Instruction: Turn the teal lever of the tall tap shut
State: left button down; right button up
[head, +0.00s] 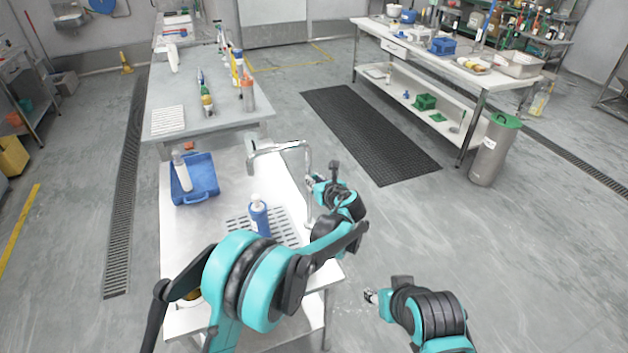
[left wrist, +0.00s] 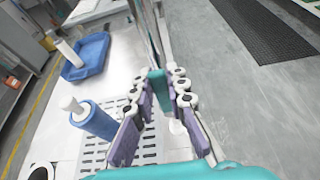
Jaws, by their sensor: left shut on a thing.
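The tall tap (head: 308,160) is a thin metal pipe rising from the steel table's right side, bent over to the left at the top. Its teal lever (left wrist: 157,88) shows upright in the left wrist view, between the fingertips. My left gripper (head: 316,184) is at the tap's upright pipe; in the left wrist view its purple-padded fingers (left wrist: 166,88) are closed on the lever. In the head view the gripper mostly hides the lever. My right gripper (head: 371,296) is low at the right, away from the tap; its jaws are too small to read.
A blue bottle with a white cap (head: 258,216) stands on the slotted drain (head: 240,222) left of the tap. A blue tray (head: 196,190) with a white bottle (head: 181,171) lies farther back. Open floor is right of the table, with a black mat (head: 365,130).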

pick_arm(q)
jog(key=c, duration=1.5)
grip_release()
jog(key=v, duration=1.2)
